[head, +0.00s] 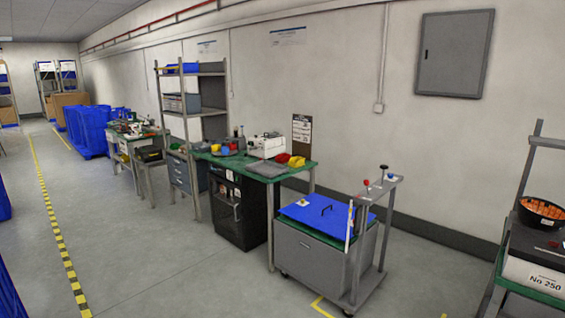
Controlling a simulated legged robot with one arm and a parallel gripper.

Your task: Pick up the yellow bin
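A small yellow bin (296,162) sits on the right end of the green-topped workbench (301,170), some way off from me. A red bin (283,158) stands right beside it, to its left and slightly behind. The yellow bin looks upright, but it is too small to see whether anything is in it. My gripper is not in the head view.
A grey cart (318,252) with a blue lid (325,214) stands on the floor in front of the bench's right end. The floor (170,265) at left front is clear.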

